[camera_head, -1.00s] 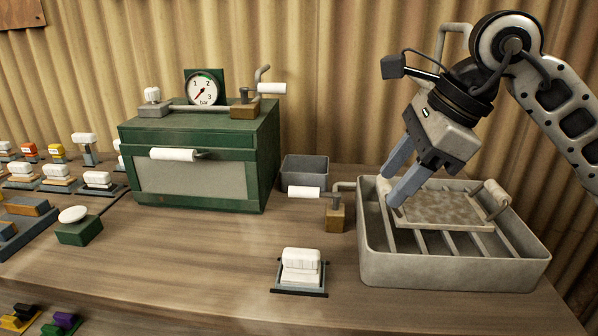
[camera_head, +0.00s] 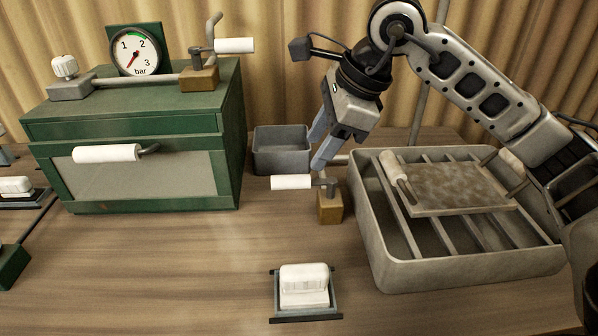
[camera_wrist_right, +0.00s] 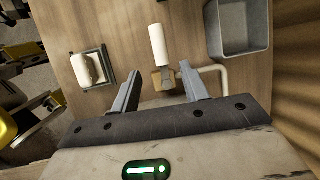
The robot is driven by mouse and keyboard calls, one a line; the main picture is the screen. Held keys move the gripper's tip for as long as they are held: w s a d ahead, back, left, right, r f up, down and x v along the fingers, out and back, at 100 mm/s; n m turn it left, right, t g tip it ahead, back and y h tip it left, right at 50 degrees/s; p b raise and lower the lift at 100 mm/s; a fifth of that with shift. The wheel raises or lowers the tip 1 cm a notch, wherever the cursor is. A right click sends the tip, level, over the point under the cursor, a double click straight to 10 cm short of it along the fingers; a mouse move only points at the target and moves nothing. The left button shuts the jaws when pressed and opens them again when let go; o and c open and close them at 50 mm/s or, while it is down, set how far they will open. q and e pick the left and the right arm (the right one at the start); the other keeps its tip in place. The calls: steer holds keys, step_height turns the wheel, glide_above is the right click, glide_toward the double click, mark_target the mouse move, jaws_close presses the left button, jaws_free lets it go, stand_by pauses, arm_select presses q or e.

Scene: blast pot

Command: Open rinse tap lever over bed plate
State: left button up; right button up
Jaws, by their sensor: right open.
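The rinse tap lever (camera_head: 292,182) is a white cylinder handle on a brass-coloured block (camera_head: 329,204), left of the grey tray. In the right wrist view the lever (camera_wrist_right: 158,44) lies just beyond my fingertips, between their lines. The bed plate (camera_head: 455,190) is a mottled slab with white handles, lying across the bars of the grey tray (camera_head: 470,272). My right gripper (camera_head: 318,152) is open and empty, just above and behind the tap block. It also shows in the right wrist view (camera_wrist_right: 163,88).
A green cabinet (camera_head: 134,122) with a gauge (camera_head: 135,50) and white handles stands at the left. A small grey bin (camera_head: 281,150) sits behind the tap. A white block on a dark stand (camera_head: 304,288) is in front. The wood table between is clear.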

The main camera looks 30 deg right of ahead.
mark_target(298, 177)
steer(key=x, duration=0.8)
steer(key=shift+c, duration=0.4)
jaws_close()
